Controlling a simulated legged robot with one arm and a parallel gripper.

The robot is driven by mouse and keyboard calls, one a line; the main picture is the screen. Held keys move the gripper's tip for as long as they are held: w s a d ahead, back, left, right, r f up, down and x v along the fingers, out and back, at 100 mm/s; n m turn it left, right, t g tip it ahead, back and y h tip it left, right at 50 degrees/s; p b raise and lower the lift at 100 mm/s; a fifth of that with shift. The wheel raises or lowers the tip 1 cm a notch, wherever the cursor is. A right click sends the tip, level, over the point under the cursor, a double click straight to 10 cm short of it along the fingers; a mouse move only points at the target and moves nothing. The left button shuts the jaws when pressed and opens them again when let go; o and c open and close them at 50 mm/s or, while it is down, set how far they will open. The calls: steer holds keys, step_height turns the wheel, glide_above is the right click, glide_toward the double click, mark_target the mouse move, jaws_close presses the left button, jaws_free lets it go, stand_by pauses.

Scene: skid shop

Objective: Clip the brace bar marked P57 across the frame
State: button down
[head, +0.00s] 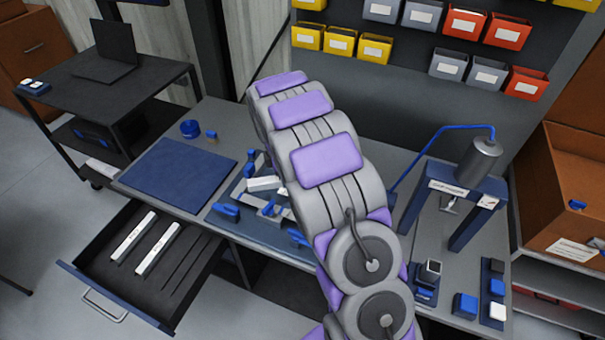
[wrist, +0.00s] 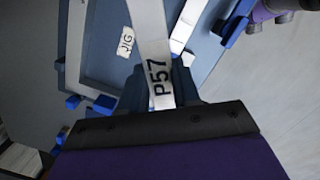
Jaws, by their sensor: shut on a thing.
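The brace bar marked P57 (wrist: 151,45) is a flat white bar with dark lettering in the wrist view. My gripper (wrist: 166,88) is shut on its lettered end, and the bar runs away from it toward the top of the view. Below the bar is the blue jig (wrist: 105,75) with a white JIG label (wrist: 127,42) and pale frame pieces (wrist: 75,40). Blue clips (wrist: 103,103) sit along its edge. In the head view the jig (head: 236,228) is on the bench, partly behind my arm, which hides my gripper. Whether the bar touches the frame I cannot tell.
An open drawer (head: 98,262) at front left holds two white bars (head: 157,249). A blue mat (head: 178,174) lies left of the jig. A blue stand with a grey cylinder (head: 480,160) and small blue blocks (head: 465,305) occupy the bench's right side.

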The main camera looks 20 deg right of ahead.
steer(key=w+d+f+n, duration=0.1)
steer(key=d+f+n, duration=0.2)
steer(key=d+f+n+b, duration=0.1)
steer(key=d+f+n, duration=0.2)
steer(key=n, duration=0.1)
steer(key=w+d+f+n+t+b, duration=0.1)
steer(key=d+f+n, duration=0.2)
steer(key=n, duration=0.1)
steer(key=shift+w+d+f+y, duration=0.15)
steer(key=shift+w+f+y, duration=0.15)
steer(key=shift+f+y, duration=0.1)
steer(key=shift+a+f, duration=0.1)
steer(key=shift+a, duration=1.15)
steer(key=shift+d+f, duration=0.1)
steer(key=shift+d, duration=1.15)
steer(key=shift+a, duration=1.4)
steer(key=shift+d, duration=0.8)
steer(key=shift+a+p, duration=0.3)
steer(key=shift+a, duration=0.4)
steer(key=shift+d+f, duration=0.2)
steer(key=shift+d, duration=0.7)
steer(key=shift+a, duration=0.55)
